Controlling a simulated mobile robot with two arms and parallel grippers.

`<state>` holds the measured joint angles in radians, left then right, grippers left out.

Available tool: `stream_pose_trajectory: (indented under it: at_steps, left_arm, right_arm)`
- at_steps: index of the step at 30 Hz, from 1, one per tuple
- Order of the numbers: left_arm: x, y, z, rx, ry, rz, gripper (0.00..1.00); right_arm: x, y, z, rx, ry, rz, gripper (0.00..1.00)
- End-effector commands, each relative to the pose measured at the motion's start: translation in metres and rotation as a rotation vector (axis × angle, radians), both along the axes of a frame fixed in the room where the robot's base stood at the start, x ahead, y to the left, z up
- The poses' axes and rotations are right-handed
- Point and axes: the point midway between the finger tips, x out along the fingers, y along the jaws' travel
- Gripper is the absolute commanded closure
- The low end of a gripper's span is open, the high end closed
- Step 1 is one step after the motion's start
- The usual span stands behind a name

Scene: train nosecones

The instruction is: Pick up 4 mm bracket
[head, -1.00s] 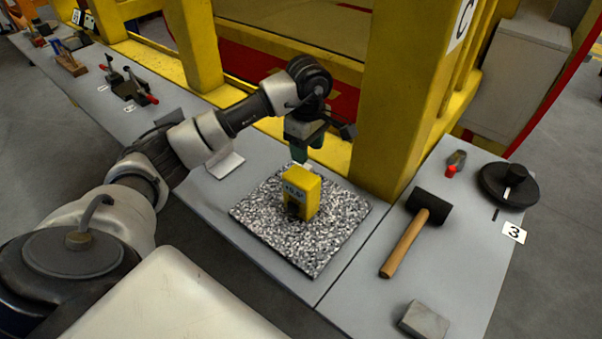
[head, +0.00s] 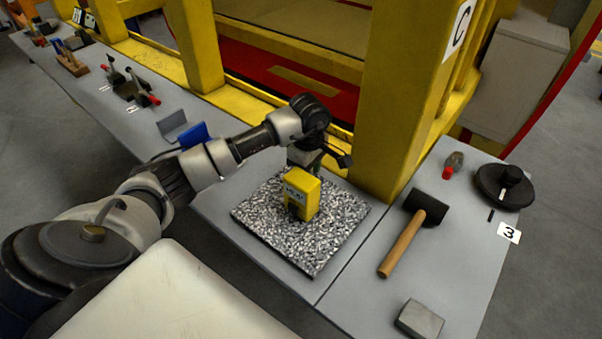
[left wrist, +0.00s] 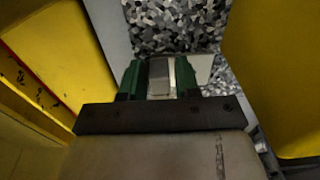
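In the left wrist view a grey metal bracket (left wrist: 160,78) stands between the green fingers of my left gripper (left wrist: 161,82), with a pale flat part beside the right finger. No size marking is readable on it. The fingers look apart, one on each side of the bracket, with no clear grip on it. In the head view my left gripper (head: 304,163) points down just behind a yellow block (head: 300,194) on a speckled plate (head: 262,228). The block and gripper hide the fingertips and bracket there. My right gripper is out of view.
A grey bracket (head: 172,126) and a blue bracket (head: 194,136) stand left of my arm. A yellow post (head: 395,110) rises close behind the plate. A mallet (head: 405,240), a grey block (head: 420,318) and a black round part (head: 504,186) lie on the right.

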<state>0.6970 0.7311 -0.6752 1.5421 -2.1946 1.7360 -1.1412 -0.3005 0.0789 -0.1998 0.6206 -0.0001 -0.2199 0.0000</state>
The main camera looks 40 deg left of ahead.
Motion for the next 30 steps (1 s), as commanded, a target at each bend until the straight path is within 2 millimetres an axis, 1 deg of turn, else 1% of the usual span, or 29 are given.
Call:
stream_pose_trajectory:
  at_steps: [1,3,6,14,17,20,23,26,30]
  left_arm:
    - [0.000,0.000,0.000,0.000,0.000,0.000,0.76]
    - [0.000,0.000,0.000,0.000,0.000,0.000,0.87]
    - [0.000,0.000,0.000,0.000,0.000,0.000,1.00]
    - [0.000,0.000,0.001,0.000,-0.001,0.000,1.00]
    - [0.000,0.000,0.004,0.000,-0.001,0.000,1.00]
    - [0.001,0.000,0.012,-0.001,-0.003,0.000,1.00]
    - [0.001,0.001,0.025,0.001,-0.004,0.000,1.00]
    - [0.001,0.000,0.042,0.000,-0.006,0.000,1.00]
    - [0.001,0.001,0.069,0.001,-0.006,0.000,1.00]
  right_arm:
    - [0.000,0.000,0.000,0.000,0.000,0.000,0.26]
    - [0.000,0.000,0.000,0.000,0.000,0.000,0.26]
    - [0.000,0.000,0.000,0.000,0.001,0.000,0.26]
    - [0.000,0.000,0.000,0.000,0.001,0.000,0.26]
    - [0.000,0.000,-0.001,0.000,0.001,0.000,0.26]
    - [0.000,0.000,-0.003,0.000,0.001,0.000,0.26]
    - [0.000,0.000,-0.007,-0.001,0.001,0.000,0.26]
    - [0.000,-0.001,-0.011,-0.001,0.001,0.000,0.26]
    - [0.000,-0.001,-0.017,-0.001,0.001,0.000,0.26]
